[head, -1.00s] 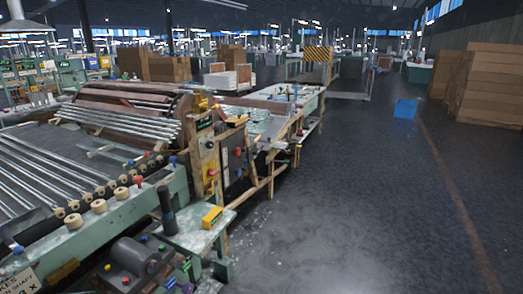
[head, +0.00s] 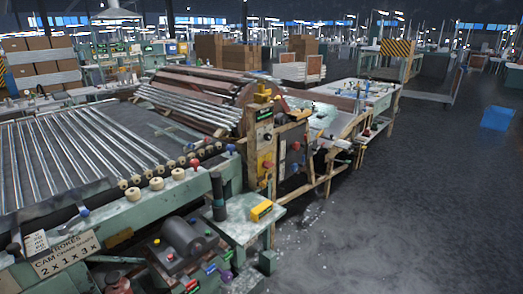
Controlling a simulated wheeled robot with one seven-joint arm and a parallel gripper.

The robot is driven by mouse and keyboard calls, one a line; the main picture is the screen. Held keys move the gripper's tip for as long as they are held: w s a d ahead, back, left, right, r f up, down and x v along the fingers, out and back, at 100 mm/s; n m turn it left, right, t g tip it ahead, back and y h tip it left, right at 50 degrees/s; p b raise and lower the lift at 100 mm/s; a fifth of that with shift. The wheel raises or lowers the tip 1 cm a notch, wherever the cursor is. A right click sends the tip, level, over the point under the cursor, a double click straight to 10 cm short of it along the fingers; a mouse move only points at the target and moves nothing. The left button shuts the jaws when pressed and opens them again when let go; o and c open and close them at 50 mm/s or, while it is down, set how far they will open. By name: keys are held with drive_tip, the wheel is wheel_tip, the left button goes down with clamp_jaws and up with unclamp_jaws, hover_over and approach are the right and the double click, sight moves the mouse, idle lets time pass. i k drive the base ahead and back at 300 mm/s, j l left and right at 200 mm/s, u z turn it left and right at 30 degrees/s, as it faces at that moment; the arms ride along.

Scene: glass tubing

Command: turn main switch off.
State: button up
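No switch can be clearly read as the main switch at this distance. An upright control panel (head: 264,150) stands at the near right corner of the glass tubing machine, with small red and yellow knobs on its face. A darker panel (head: 290,158) with a small red knob is just right of it. More coloured buttons and levers sit on the low green control unit (head: 185,255) at the bottom. My gripper is not in view.
The machine's roller bed (head: 70,150) holds rows of glass tubes on the left. A small green table (head: 240,222) with a yellow box (head: 261,210) juts out in front.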

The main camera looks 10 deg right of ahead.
sight(266, 165)
drive_tip(key=i+l+u, duration=0.15)
drive_tip(key=i+l, duration=1.85)
drive_tip(key=i, duration=0.05)
